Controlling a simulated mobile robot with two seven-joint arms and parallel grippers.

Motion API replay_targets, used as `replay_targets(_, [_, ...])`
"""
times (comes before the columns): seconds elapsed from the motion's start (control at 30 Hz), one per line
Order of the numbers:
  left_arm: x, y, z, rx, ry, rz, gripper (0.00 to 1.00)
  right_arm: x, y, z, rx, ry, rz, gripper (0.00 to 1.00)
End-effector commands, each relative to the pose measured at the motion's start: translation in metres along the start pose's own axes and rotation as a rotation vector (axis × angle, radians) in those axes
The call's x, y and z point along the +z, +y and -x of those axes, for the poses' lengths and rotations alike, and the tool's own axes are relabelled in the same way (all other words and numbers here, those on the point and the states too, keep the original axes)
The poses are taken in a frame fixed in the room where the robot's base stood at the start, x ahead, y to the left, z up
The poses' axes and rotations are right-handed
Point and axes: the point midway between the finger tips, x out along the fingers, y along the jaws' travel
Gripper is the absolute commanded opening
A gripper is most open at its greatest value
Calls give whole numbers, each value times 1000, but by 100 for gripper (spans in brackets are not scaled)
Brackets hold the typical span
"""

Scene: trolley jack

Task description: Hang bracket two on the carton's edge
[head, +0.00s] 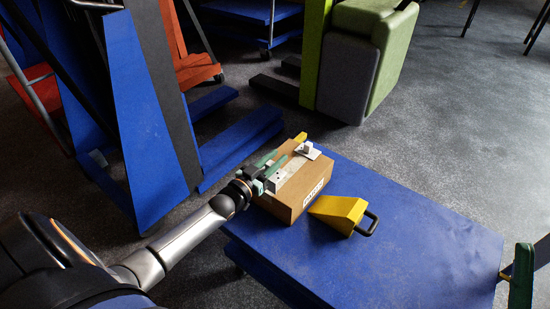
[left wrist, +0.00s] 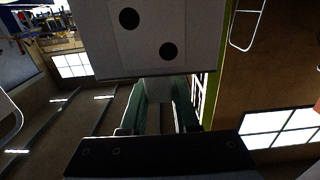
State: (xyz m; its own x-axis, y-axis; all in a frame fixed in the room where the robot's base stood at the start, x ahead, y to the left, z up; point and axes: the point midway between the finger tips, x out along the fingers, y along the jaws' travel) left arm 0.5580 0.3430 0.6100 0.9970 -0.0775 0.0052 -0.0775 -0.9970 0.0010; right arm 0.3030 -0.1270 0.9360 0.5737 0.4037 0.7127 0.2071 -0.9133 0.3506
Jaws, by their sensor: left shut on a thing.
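The brown carton (head: 311,187) stands on a blue platform. My left gripper (head: 267,170), with green fingers, is at the carton's near left upper edge. It is shut on a white bracket (head: 277,183), whose plate lies close to that edge; whether it touches the carton I cannot tell. In the left wrist view the held bracket (left wrist: 150,35) shows a pale plate with two dark round holes, its narrower part between the fingers. Another white bracket (head: 308,151) sits at the carton's far right upper edge. No number is readable on either.
A yellow wedge (head: 336,211) with a black handle lies right of the carton. The blue platform (head: 430,235) is clear farther right. Blue frames (head: 145,120) and a green-grey seat block (head: 350,70) stand behind.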

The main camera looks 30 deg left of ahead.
Motion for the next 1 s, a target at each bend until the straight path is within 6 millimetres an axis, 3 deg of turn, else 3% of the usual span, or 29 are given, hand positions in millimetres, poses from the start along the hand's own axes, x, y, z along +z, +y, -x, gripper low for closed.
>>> replay_targets(0.03, [11, 0, 0, 0, -1, 0, 0, 4, -3, 6, -2, 6, -5, 64])
replay_targets(0.5, [55, 0, 0, 0, 0, 0, 0, 33, -19, 30, -4, -23, -71, 64])
replay_targets(1.0, [66, 0, 0, 0, -1, 0, 0, 40, -25, 36, -15, -33, -93, 64])
